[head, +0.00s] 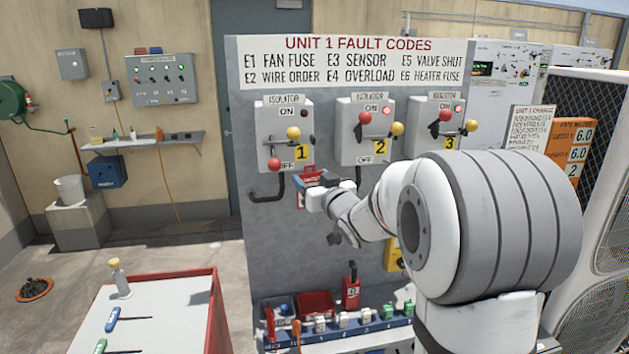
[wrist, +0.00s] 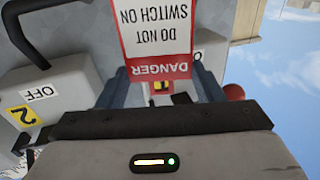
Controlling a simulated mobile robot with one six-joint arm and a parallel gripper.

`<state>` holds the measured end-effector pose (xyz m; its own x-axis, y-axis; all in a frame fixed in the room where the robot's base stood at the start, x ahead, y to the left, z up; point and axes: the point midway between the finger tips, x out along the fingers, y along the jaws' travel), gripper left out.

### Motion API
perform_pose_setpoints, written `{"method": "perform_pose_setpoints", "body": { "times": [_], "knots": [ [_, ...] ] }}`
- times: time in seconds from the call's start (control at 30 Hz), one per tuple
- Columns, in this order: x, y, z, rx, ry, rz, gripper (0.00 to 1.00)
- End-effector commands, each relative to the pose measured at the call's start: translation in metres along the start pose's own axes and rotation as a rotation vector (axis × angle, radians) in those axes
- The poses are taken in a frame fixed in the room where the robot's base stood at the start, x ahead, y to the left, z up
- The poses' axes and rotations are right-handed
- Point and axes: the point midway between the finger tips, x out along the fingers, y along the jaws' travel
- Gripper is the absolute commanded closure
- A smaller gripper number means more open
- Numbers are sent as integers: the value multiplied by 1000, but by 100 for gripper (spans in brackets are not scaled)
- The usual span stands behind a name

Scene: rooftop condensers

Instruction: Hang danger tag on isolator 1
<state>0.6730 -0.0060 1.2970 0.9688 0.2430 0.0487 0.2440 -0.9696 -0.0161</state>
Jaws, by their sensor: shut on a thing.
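The danger tag (wrist: 157,40), white with a red DANGER band, is gripped by my gripper (wrist: 165,98) and appears upside down in the wrist view. In the head view my gripper (head: 313,190) is just below and right of isolator 1 (head: 270,122), with the tag's red part (head: 309,179) showing there. Isolator 1 is a grey box with a yellow 1 label; its red-knobbed handle points down at OFF and its lamp is dark. In the wrist view the 1 label (wrist: 160,86) shows partly behind the tag. Whether the tag touches the isolator cannot be told.
Isolator 2 (head: 352,145) and isolator 3 (head: 423,130) stand to the right, with lit red lamps. A black hook-shaped pipe (head: 267,194) is below isolator 1. A red-edged cart (head: 165,315) with tools stands at front left. A shelf of coloured parts (head: 335,335) lies below the panel.

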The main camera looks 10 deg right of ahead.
Motion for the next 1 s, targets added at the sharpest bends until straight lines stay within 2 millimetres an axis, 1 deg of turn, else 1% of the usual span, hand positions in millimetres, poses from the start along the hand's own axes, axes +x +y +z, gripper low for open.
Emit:
{"method": "perform_pose_setpoints", "body": {
  "times": [0.2,0.27,0.43,1.0],
  "knots": [
    [13,3,0,-1,0,0,64],
    [16,4,4,-1,0,-1,64],
    [23,5,7,0,0,-2,64],
    [26,5,6,0,0,-3,64]
  ]
}}
